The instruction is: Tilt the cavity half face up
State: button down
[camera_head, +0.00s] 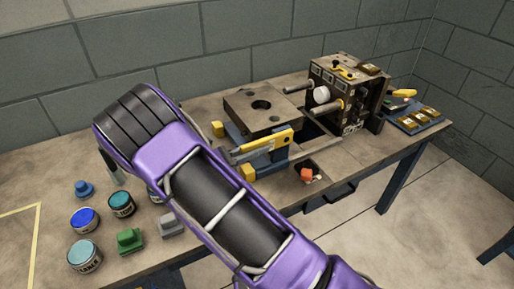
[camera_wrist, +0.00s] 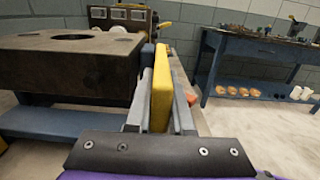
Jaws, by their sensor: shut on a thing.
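A brown steel block with a round hole (camera_head: 262,104), which I take to be the cavity half, lies flat on a blue tilting stand (camera_head: 272,158) with yellow parts. The hole faces up. The block also fills the left of the wrist view (camera_wrist: 65,65). A yellow lever (camera_head: 280,138) runs along the stand's near side. My gripper (camera_wrist: 161,105) is shut on this yellow lever (camera_wrist: 161,85), with a grey finger on each side. In the head view the fingers lie along the lever, and my arm hides the wrist and part of the bench.
A mould half with guide pins (camera_head: 345,95) stands to the right. A blue tray (camera_head: 424,127) with gold blocks is beyond it. Several tins, including a blue one (camera_head: 85,219), and a green block (camera_head: 130,240) stand left. A blue bench (camera_wrist: 250,45) stands across the floor.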

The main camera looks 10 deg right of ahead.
jog(key=c, duration=1.1)
grip_release()
jog(key=shift+f, duration=0.35)
jog(key=o, duration=0.3)
jog(key=shift+r, duration=0.15)
jog(key=v, duration=1.7)
jog(key=shift+a+p, duration=0.2)
jog(key=shift+p, duration=0.2)
jog(key=shift+r, duration=0.1)
